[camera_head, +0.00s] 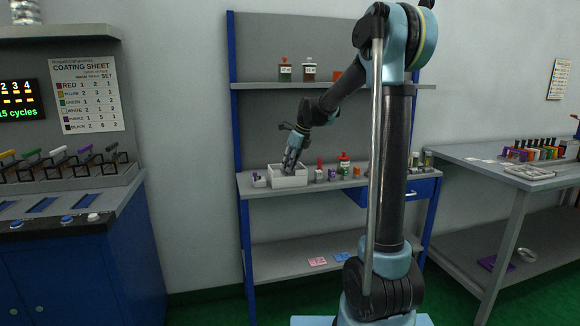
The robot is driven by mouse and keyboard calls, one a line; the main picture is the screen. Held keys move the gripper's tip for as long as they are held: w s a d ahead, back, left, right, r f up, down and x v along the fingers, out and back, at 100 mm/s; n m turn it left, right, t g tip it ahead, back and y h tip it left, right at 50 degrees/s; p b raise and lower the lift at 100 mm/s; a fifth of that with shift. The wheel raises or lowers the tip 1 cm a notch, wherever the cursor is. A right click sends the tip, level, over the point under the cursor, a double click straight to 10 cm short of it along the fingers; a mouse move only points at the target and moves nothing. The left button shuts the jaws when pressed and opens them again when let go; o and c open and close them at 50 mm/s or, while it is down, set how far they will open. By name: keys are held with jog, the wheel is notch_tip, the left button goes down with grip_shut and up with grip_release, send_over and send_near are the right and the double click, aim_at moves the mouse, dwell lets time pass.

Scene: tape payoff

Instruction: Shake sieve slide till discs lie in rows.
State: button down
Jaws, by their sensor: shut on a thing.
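My gripper (289,165) points down into a small white open-topped box (290,182) on the grey workbench against the back wall. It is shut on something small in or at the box. The held thing is too small and hidden to identify. I cannot make out a sieve slide for certain. A pale flat tray (530,173) with unclear contents lies on the right table. No discs in rows can be made out from here.
Several small bottles (343,165) stand right of the box. A shelf (262,85) with jars hangs above. A lever console (70,185) stands at the left. Green floor lies between.

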jog(key=shift+s+a, duration=0.25)
jog(key=shift+a, duration=0.85)
jog(key=c, duration=1.5)
grip_release()
jog(key=v, duration=1.2)
jog(key=shift+d, duration=0.1)
